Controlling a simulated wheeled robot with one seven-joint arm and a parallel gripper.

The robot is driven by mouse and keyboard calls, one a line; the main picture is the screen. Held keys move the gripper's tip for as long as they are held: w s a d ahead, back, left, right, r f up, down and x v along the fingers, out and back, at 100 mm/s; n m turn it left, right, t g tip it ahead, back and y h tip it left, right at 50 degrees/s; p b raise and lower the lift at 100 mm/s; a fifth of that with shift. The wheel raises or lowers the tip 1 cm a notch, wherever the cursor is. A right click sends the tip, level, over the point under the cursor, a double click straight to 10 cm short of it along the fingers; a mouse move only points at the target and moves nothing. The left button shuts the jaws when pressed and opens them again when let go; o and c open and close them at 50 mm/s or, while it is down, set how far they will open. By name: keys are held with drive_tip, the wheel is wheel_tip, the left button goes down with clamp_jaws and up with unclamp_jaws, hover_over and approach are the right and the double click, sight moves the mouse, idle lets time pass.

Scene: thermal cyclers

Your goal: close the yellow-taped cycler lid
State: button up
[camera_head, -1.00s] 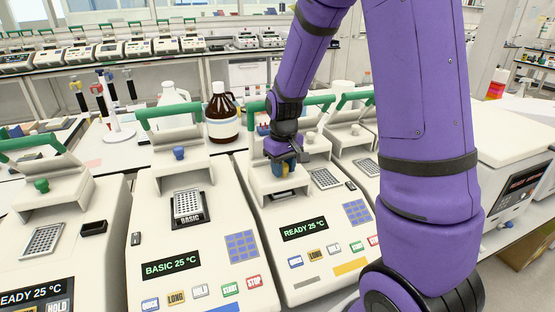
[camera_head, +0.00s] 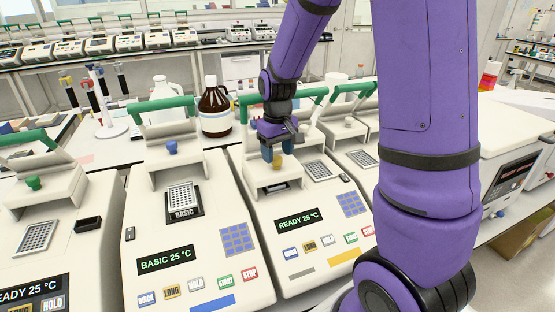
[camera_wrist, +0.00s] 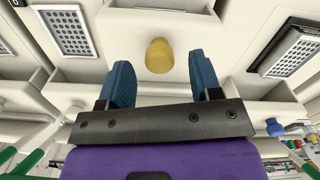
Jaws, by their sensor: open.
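The yellow-taped cycler (camera_head: 297,200) stands right of centre in the head view, with a yellow strip (camera_head: 345,257) on its front and a display reading READY 25 °C. Its lid (camera_head: 258,178) is raised, with a green handle behind and a yellow knob (camera_head: 280,161) at its front. The knob also shows in the wrist view (camera_wrist: 159,56). My gripper (camera_head: 273,154) is open and empty just above the lid. In the wrist view its two blue fingers (camera_wrist: 163,72) point toward the knob's two sides; the knob lies just beyond the tips, apart from them.
A neighbouring cycler (camera_head: 150,220) with a blue knob and blue strip stands to the left, and one with a green knob (camera_head: 33,183) further left. A brown bottle (camera_head: 215,108) and a white jug (camera_head: 168,100) stand behind. More cyclers stand close on the right.

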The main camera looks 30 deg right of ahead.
wheel_tip(320, 180, up, 8)
drive_tip(key=shift+f, duration=0.25)
drive_tip(key=shift+r, duration=0.1)
idle(0.4)
drive_tip(key=s+a+r+t, duration=0.2)
drive_tip(key=s+r, duration=0.3)
drive_tip(key=s, duration=0.6)
drive_tip(key=s+a+r+t, duration=0.3)
drive_tip(key=s+r, duration=0.3)
drive_tip(key=s, duration=0.5)
drive_tip(key=shift+s+a+r+m, duration=0.2)
drive_tip(key=shift+s+a+m, duration=0.2)
drive_tip(key=shift+a, duration=0.25)
